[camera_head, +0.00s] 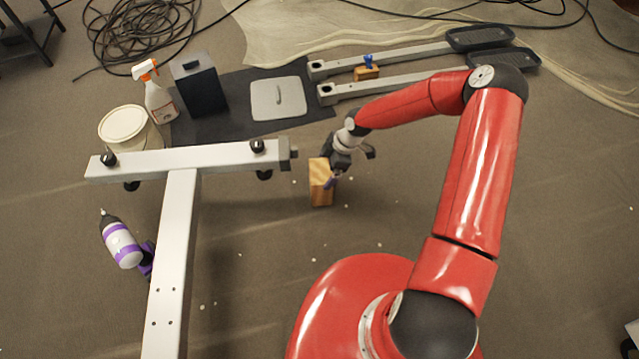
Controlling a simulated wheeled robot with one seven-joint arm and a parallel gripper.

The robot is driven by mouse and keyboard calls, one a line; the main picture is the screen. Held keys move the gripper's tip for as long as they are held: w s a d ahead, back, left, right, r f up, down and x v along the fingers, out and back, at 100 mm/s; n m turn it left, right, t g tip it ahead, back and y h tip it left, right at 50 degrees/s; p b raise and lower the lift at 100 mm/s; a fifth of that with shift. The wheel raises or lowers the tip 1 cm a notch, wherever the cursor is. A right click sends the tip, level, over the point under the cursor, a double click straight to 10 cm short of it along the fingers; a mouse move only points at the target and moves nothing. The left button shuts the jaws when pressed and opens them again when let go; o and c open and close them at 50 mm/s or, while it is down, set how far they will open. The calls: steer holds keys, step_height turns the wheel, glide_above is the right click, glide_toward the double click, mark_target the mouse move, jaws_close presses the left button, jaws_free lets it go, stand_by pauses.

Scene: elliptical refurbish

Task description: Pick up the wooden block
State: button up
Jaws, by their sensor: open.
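A light wooden block (321,193) stands on the brown floor near the middle of the camera_head view, just right of the end of a white metal frame. My gripper (334,182) is at the block's upper right side. It is open, with one dark finger showing against or in front of the block. The far finger is hard to make out, and whether the gripper touches the block cannot be told. A smaller wooden block (366,73) with a blue piece on top lies farther back between two grey bars.
The white T-shaped frame (176,230) is close on the left.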

mark_target(321, 171)
steer(key=x, duration=0.2)
steer(key=b+x, duration=0.1)
steer(key=x, duration=0.2)
steer(key=shift+w+a+f, duration=0.1)
steer(key=shift+a+f, duration=0.1)
steer(key=shift+a, duration=0.15)
steer(key=c, duration=0.9)
steer(key=shift+c, duration=0.7)
steer(key=shift+r, duration=0.2)
